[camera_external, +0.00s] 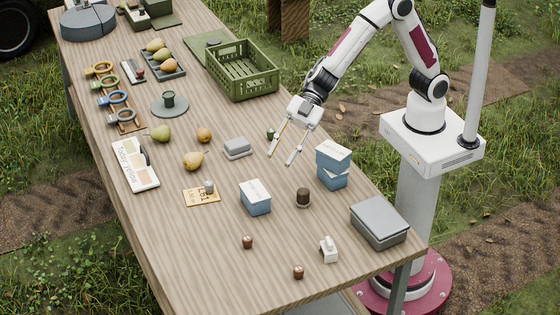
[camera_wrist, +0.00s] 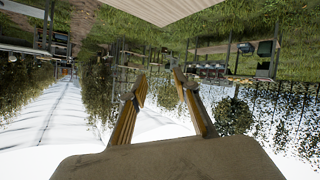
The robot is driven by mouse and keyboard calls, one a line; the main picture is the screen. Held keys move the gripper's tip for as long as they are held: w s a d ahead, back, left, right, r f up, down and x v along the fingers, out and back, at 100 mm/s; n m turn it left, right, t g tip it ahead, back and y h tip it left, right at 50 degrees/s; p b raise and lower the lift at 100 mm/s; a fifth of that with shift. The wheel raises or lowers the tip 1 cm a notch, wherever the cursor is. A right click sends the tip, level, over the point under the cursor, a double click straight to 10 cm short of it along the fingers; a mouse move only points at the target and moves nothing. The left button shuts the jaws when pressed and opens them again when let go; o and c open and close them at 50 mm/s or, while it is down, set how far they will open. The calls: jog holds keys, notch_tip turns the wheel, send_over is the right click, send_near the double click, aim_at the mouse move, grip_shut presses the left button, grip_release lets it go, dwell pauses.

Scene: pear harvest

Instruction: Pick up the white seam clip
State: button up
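The likely white seam clip (camera_external: 328,250) is a small white piece with a raised knob, standing on the near right part of the wooden table (camera_external: 215,245). My gripper (camera_external: 280,160) hangs over the right side of the table, farther back than the white piece and well apart from it. Its two slim fingers are spread with nothing between them. In the wrist view the gripper (camera_wrist: 159,80) also shows open fingers. The white piece is not visible in the wrist view, which shows mostly grass, trees and pale ground.
Two brown pieces (camera_external: 298,272) (camera_external: 247,242) and a grey lidded box (camera_external: 379,222) lie near the white piece. A green crate (camera_external: 241,70) stands farther back.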

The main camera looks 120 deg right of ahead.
aim_at(329, 248)
jog(key=s+a+f+n+g+y, duration=0.2)
jog(key=s+a+f+g+y, duration=0.1)
jog(key=a+f, duration=0.4)
jog(key=s+a+f+n+g+y, duration=0.3)
jog(key=s+a+f+g+y, duration=0.1)
jog(key=f, duration=0.4)
jog(key=a+g, duration=0.1)
jog(key=a, duration=0.1)
jog(key=shift+s+a+f, duration=0.35)
jog(key=shift+f, duration=0.15)
jog(key=shift+f, duration=1.6)
jog(key=shift+f, duration=0.1)
